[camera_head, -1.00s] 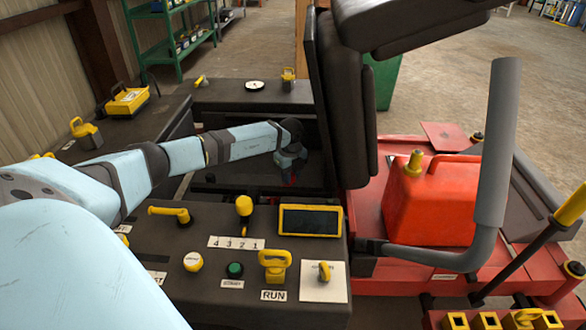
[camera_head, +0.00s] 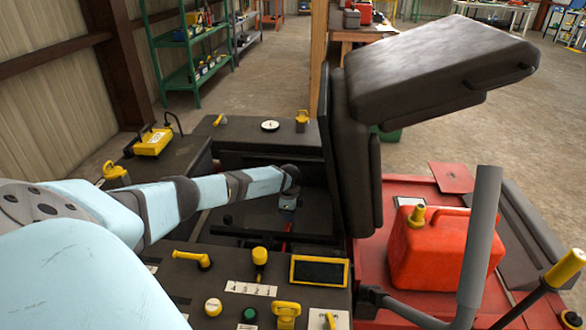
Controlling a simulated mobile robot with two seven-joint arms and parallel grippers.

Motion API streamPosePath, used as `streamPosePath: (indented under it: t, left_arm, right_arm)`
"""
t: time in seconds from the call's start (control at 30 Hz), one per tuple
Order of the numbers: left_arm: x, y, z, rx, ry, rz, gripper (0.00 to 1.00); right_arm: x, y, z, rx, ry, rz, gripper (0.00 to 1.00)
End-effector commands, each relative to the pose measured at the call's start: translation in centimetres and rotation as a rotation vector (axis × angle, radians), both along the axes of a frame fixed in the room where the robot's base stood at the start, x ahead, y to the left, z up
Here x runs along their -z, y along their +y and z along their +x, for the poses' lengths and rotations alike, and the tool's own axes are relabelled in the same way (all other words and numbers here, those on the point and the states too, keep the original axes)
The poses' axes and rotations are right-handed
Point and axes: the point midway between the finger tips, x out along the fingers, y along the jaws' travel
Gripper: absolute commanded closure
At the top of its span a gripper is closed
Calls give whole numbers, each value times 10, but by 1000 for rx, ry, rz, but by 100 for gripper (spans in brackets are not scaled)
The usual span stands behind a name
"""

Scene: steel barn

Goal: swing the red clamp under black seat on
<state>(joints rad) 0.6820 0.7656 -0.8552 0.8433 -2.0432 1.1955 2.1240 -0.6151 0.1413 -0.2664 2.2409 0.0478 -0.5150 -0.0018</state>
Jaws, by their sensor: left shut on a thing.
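The black seat (camera_head: 440,65) is tipped up, its backrest-like panel (camera_head: 345,130) standing beside an open dark bay (camera_head: 235,215). My left arm reaches in from the left, and my left gripper (camera_head: 288,208) points down inside this bay. It is shut on a thin red piece, which looks like the red clamp (camera_head: 289,229), just below the fingers. The clamp's lower end and its pivot are dark and hard to make out. My right gripper is not in view.
A control panel with yellow levers (camera_head: 192,258) and a dark screen (camera_head: 319,271) lies in front of the bay. A red fuel can (camera_head: 440,250) and grey bent pipe (camera_head: 480,240) stand to the right. Green shelves (camera_head: 190,60) are behind.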

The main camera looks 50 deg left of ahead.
Motion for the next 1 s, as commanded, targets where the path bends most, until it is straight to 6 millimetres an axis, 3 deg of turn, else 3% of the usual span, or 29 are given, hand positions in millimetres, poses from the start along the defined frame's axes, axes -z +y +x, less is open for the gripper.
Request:
streamPosePath:
  t: [0.77,0.8,0.9,1.0]
  left_arm:
    - [0,6,-5,-108,1,-1,100]
    - [0,6,-5,-108,1,-1,66]
    - [0,6,-5,-107,1,-1,47]
    - [0,6,-5,-106,0,0,47]
  right_arm:
    - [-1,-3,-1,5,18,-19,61]
    - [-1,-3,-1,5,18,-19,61]
    - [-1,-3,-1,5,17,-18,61]
    - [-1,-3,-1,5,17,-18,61]
